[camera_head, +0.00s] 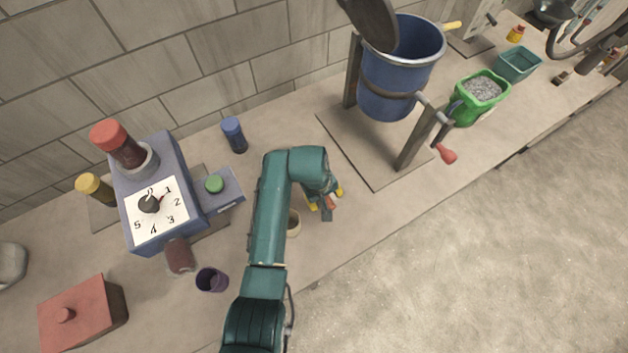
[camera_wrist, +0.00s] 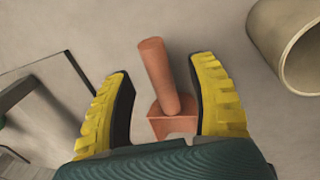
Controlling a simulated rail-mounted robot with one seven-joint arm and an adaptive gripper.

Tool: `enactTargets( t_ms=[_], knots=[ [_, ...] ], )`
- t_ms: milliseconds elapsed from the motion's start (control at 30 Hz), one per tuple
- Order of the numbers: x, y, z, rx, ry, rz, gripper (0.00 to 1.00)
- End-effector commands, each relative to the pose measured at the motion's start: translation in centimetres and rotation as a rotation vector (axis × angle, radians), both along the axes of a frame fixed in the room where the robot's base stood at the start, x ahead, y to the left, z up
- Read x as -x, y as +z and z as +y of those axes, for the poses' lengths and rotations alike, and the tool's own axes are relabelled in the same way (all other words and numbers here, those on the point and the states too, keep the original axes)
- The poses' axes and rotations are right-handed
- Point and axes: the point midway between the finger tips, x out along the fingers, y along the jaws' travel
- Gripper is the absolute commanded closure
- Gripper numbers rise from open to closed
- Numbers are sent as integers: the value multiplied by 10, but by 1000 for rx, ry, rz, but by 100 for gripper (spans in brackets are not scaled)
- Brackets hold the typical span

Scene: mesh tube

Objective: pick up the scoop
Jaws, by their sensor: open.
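The scoop is orange-brown with a round handle and a squared bowl. It shows in the wrist view (camera_wrist: 157,68) between the two yellow fingers of my gripper (camera_wrist: 160,78). Its handle points up in the picture, and its bowl is partly hidden by my gripper's body. A gap shows on both sides of the handle, wider on the left, so the fingers look apart from it. In the head view a small orange part of the scoop (camera_head: 331,202) shows by my gripper (camera_head: 326,199), low over the counter. My gripper is open.
A beige cup (camera_wrist: 295,45) lies close right of the fingers in the wrist view. In the head view, a dark purple cup (camera_head: 211,280) and a blue-grey dial box (camera_head: 185,165) are left of my arm. A blue bucket (camera_head: 392,90) on a stand is at upper right.

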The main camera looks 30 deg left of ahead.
Motion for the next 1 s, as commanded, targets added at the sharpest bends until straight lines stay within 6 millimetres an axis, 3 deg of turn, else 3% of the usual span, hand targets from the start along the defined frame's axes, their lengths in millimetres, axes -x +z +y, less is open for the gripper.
enactTargets(
  t_ms=[133,400,467,733,1000],
  knots=[
    [-6,-26,-4,1,-1,2,42],
    [-7,-29,-4,-1,-1,-1,42],
    [-7,-29,-4,-1,-1,-1,50],
    [-6,-29,-4,0,-1,0,100],
    [-6,-29,-4,-1,-1,-1,100]
  ],
)
